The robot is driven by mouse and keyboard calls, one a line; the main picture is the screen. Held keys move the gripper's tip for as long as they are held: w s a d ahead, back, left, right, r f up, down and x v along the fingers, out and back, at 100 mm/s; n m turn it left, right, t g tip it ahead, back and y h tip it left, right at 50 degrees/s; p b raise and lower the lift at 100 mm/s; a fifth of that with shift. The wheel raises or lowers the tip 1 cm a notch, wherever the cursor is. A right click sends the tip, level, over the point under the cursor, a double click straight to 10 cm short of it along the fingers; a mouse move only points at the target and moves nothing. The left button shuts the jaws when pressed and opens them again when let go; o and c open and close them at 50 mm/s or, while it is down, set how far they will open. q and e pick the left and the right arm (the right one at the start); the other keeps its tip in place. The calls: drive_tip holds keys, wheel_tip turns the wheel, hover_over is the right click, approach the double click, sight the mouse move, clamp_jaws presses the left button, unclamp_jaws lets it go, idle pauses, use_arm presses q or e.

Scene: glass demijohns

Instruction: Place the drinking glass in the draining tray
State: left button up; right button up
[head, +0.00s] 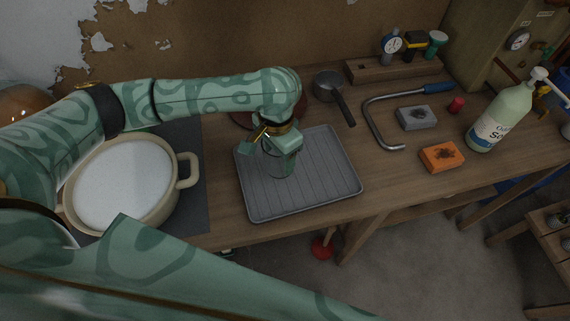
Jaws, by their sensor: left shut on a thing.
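The draining tray (330,185) is a grey ribbed tray lying on the wooden bench. My left gripper (274,148) points down over the tray's left part, shut on the drinking glass (281,167). The glass is clear and hard to make out, partly hidden by the fingers. It looks upright, within the tray's outline. I cannot tell whether its base touches the tray. My right gripper is not in view.
A cream pot (186,184) with white contents stands left of the tray. A small saucepan (327,86) is behind it.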

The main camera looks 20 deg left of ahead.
use_arm(q)
drive_tip(key=shift+w+d+f+b, duration=0.2)
drive_tip(key=shift+w+f+b, duration=0.25)
drive_tip(key=shift+w+f, duration=0.55)
wheel_tip(320, 180, down, 4)
drive_tip(key=shift+r+b, duration=0.1)
drive_tip(key=shift+b, duration=1.15)
drive_tip(key=shift+w+r, duration=0.1)
drive_tip(key=o, duration=1.1)
wheel_tip(320, 180, up, 12)
drive_tip(key=p, duration=0.6)
